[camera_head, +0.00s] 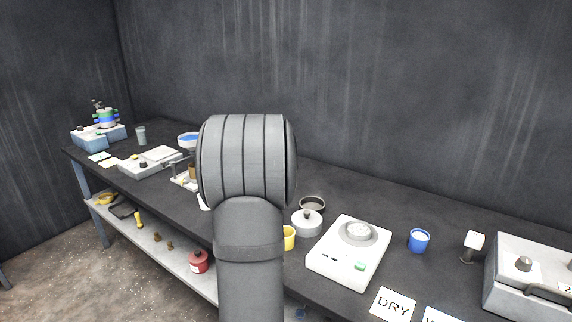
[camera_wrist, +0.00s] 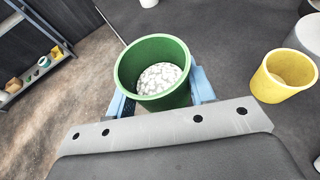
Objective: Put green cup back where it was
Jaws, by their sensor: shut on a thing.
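The green cup (camera_wrist: 180,103) is in the wrist view, with whitish granular material inside. My gripper (camera_wrist: 162,92) is shut on it, with a light blue finger on each side of its wall. The cup's rim faces the wrist camera. I cannot tell whether its base touches the dark table. In the head view my arm hides both the cup and the gripper.
A yellow cup (camera_wrist: 283,76) stands right of the green cup; it also shows in the head view (camera_head: 289,238). The table's front edge is close.

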